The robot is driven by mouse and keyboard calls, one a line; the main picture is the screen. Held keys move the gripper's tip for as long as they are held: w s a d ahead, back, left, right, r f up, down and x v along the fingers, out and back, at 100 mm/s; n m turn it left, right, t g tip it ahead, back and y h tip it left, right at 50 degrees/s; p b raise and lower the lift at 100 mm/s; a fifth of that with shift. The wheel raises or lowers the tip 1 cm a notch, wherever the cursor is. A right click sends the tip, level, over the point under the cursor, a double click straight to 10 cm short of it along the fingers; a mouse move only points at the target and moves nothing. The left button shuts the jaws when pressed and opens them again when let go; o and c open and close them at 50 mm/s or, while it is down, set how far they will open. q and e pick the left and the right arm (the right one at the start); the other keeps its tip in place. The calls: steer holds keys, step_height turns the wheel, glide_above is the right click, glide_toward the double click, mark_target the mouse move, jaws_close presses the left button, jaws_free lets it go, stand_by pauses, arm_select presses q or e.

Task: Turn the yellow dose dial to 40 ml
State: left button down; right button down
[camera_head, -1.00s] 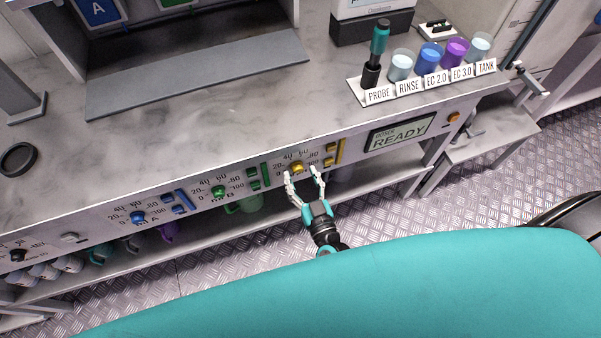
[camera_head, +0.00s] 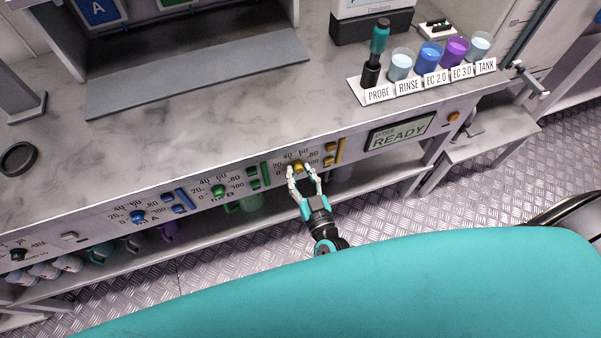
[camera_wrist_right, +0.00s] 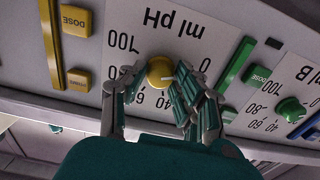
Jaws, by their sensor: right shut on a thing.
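The yellow dose dial (camera_head: 298,166) is a small round knob on the front panel under the bench top, with a printed ml scale around it. It also shows in the right wrist view (camera_wrist_right: 159,72), upside down, with a pale pointer mark towards the right of the picture, on the low-number side; the exact reading is unclear. My right gripper (camera_head: 299,172) reaches the dial from below and in front, its two fingers shut on the dial's sides. In the wrist view the fingers hide part of the scale. My left gripper is not in view.
Yellow buttons (camera_wrist_right: 76,21) sit beside the dial. A green dial (camera_head: 218,191) and a blue dial (camera_head: 138,217) lie to the left on the panel. A display (camera_head: 401,132) reading READY is to the right. The bench top edge overhangs the panel; a shelf with cups lies below.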

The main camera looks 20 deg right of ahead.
steer(key=m+b, duration=0.1)
steer(key=m, duration=0.3)
steer(key=shift+m, duration=0.4)
steer(key=m+b, duration=0.1)
steer(key=m, duration=0.3)
steer(key=shift+f+m, duration=0.1)
steer(key=shift+m, duration=0.2)
steer(key=m+b, duration=0.1)
steer(key=m, duration=0.3)
steer(key=shift+b, duration=0.3)
steer(key=shift+m+b, duration=0.7)
steer(key=shift+m, duration=1.4)
steer(key=c, duration=1)
jaws_free()
